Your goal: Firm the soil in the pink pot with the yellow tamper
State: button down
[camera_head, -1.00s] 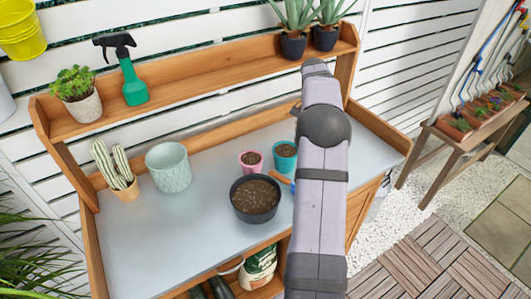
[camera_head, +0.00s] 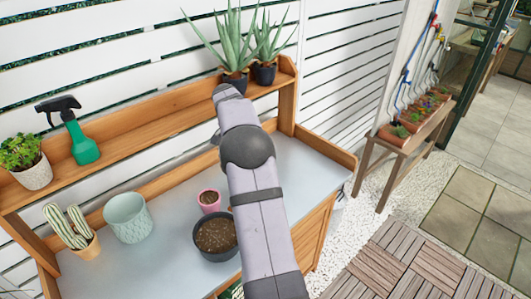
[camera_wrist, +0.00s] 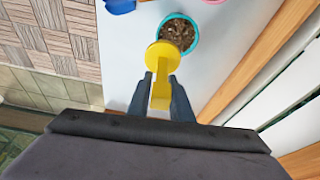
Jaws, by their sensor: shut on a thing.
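The pink pot (camera_head: 209,201), with dark soil in it, stands on the bench behind the black pot in the head view. A pink edge (camera_wrist: 213,1), perhaps the same pot, shows at the top of the wrist view. In the wrist view my gripper (camera_wrist: 160,80) is shut on the yellow tamper (camera_wrist: 162,55). The tamper's round yellow end overlaps the near rim of a teal pot (camera_wrist: 194,37) of soil in the picture; I cannot tell if they touch. In the head view my arm hides the gripper, tamper and teal pot.
A large black pot of soil (camera_head: 199,247) stands in front of the pink pot. A pale green pot (camera_head: 127,217) and a potted cactus (camera_head: 74,228) stand to the left. A blue object (camera_wrist: 120,5) lies near the bench edge. A shelf (camera_head: 140,125) runs along the back.

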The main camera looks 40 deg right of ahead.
jog(key=w+a+f+n+t+y+p, duration=0.1)
jog(key=w+a+n+p, duration=0.1)
jog(key=a+n, duration=0.5)
jog(key=w+a+f+n+t+y+p, duration=0.1)
jog(key=w+a+n+t+y, duration=0.1)
jog(key=w+a+n, duration=0.3)
jog(key=shift+w+a+n+p, duration=0.3)
jog(key=shift+a+n, duration=0.6)
jog(key=shift+n, duration=1.2)
jog(key=shift+s, duration=0.1)
jog(key=shift+f, duration=0.25)
jog(key=shift+f+b, duration=2.05)
jog(key=shift+f, duration=0.9)
jog(key=shift+f+b, duration=0.5)
jog(key=shift+f, duration=0.15)
jog(key=shift+r, duration=0.1)
